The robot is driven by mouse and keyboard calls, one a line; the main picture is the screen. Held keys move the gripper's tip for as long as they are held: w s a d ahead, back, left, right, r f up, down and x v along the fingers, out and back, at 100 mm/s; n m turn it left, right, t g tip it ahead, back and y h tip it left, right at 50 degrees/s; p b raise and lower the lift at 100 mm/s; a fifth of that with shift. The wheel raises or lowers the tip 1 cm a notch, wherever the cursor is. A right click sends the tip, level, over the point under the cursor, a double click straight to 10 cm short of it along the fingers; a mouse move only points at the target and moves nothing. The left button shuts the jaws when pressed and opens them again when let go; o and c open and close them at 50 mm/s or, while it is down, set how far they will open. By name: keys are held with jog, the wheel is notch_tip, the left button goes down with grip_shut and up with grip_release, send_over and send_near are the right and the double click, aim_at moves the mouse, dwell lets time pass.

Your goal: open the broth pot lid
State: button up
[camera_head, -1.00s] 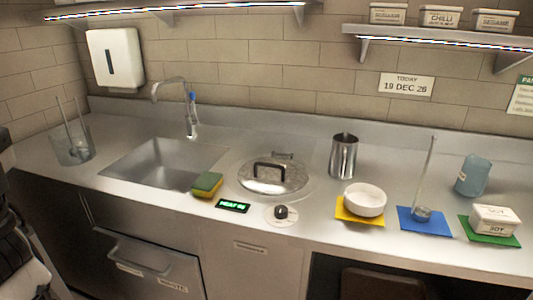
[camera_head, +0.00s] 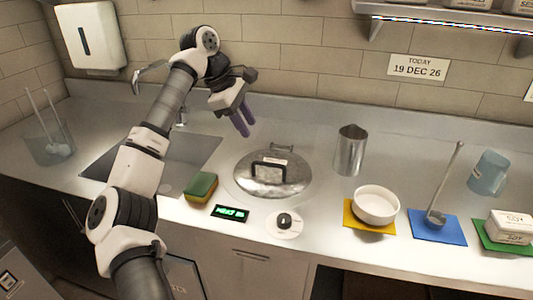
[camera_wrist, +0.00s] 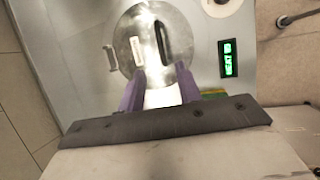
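The broth pot lid (camera_head: 272,175) is a round steel lid with a black handle (camera_head: 270,168), lying flat over its well in the counter. It looks closed. My gripper (camera_head: 242,125) hangs above the counter, up and to the left of the lid, with two purple fingers pointing down and spread apart. Nothing is between them. In the wrist view the lid (camera_wrist: 147,45) and its dark handle lie beyond the fingertips (camera_wrist: 160,82), apart from them.
A sponge (camera_head: 201,187), a green display (camera_head: 231,213) and a knob (camera_head: 284,222) sit in front of the lid. A steel jug (camera_head: 350,150) stands to its right. A white bowl (camera_head: 376,204) and a ladle (camera_head: 436,216) are further right. The sink (camera_head: 190,152) is to the left.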

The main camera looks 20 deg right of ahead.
aim_at(268, 164)
jog(key=p+x, duration=0.2)
jog(key=x, duration=1.1)
jog(key=shift+p, duration=0.4)
grip_shut()
jog(key=shift+r, duration=0.1)
